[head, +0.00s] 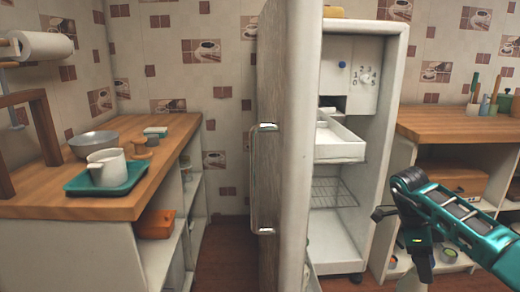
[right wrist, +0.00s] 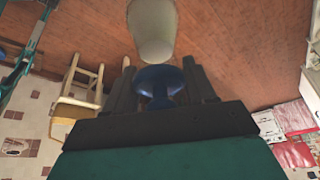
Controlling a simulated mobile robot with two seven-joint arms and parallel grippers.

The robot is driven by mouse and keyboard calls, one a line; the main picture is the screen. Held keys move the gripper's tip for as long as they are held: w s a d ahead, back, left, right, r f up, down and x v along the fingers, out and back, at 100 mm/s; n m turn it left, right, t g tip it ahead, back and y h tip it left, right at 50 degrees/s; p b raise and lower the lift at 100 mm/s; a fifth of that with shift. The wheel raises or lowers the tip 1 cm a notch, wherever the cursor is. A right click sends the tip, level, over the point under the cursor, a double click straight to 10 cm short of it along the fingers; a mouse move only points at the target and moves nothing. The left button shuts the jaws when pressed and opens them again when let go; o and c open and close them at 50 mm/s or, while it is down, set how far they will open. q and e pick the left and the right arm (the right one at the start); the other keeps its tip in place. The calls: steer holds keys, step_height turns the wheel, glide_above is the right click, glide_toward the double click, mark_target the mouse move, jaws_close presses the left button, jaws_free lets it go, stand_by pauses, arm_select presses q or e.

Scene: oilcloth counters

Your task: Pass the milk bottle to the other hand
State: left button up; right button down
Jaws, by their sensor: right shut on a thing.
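My right gripper (right wrist: 158,74) has its two dark fingers on either side of a blue part of the milk bottle (right wrist: 153,32). It is shut on that part, and the whitish body of the bottle extends beyond the fingertips. In the head view my right arm comes in from the right, in front of the open fridge. My left gripper is not in the head view.
The fridge (head: 393,120) stands open, its door (head: 290,170) jutting toward me. The left counter (head: 60,208) holds a teal tray (head: 75,187) with a white jug (head: 107,168), and a grey bowl (head: 92,143). Another wooden counter (head: 450,122) stands right.

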steer(key=n+t, duration=0.1)
steer(key=n, duration=0.2)
steer(key=d+n+t, duration=0.1)
steer(key=n, duration=0.2)
steer(key=shift+d+f+n+t+h, duration=0.15)
steer(key=shift+n+t+h, duration=0.15)
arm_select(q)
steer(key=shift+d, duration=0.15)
arm_select(e)
steer(key=n+t, duration=0.1)
steer(key=n, duration=0.1)
steer(key=n+t, duration=0.1)
steer(key=n, duration=0.2)
steer(key=shift+w+d+f, duration=0.1)
steer(key=shift+d+f, duration=0.05)
steer(key=shift+d, duration=0.25)
steer(key=shift+n, duration=0.3)
